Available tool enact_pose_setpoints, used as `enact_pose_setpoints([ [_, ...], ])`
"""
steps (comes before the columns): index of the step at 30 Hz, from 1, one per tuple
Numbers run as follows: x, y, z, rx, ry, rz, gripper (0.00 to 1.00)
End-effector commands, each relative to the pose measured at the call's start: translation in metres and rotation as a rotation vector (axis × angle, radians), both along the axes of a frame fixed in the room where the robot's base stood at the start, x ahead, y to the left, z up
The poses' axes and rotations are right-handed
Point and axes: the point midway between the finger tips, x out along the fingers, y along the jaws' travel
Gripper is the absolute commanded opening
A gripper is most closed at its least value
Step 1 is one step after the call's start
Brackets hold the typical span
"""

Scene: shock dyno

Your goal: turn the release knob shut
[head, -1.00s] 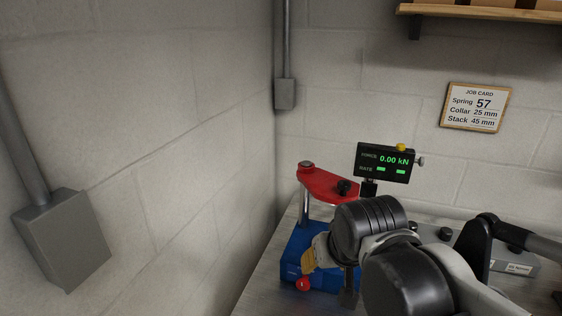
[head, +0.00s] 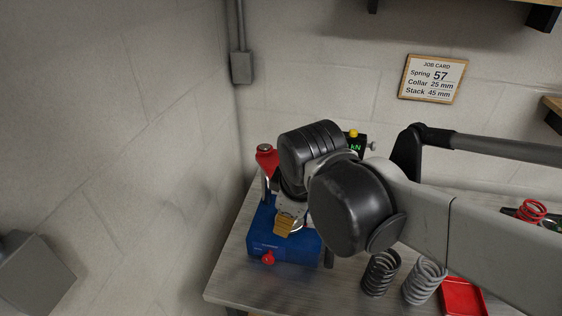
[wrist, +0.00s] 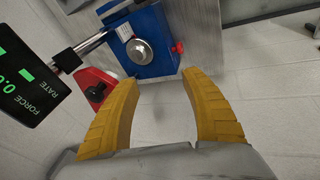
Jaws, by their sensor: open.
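The red release knob (head: 268,258) sits low on the front face of the blue base (head: 262,246) of the press. In the wrist view the red knob (wrist: 178,48) shows at the edge of the blue base (wrist: 150,45), beyond my right finger. My gripper (head: 284,226) is above the blue base in the head view, with its yellow fingers pointing down. In the wrist view my gripper (wrist: 160,82) is open and empty, its fingertips apart from the knob. The knob's turn position is too small to tell.
The red top arm (head: 266,157) and the force display (head: 355,145) stand behind my arm, partly hidden. A dark spring (head: 380,274), a grey spring (head: 425,281) and a red tray (head: 462,297) lie to the right on the bench (head: 228,272). A wall is close on the left.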

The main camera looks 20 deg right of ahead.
Motion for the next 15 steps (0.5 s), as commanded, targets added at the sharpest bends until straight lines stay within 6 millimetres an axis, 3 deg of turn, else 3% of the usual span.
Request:
enact_pose_setpoints([
  [1,0.006,0.001,0.017,-0.035,0.024,0.065,0.55],
  [6,0.021,0.002,0.04,-0.154,0.115,0.307,0.55],
  [15,0.037,0.004,0.058,-0.266,0.217,0.574,0.55],
])
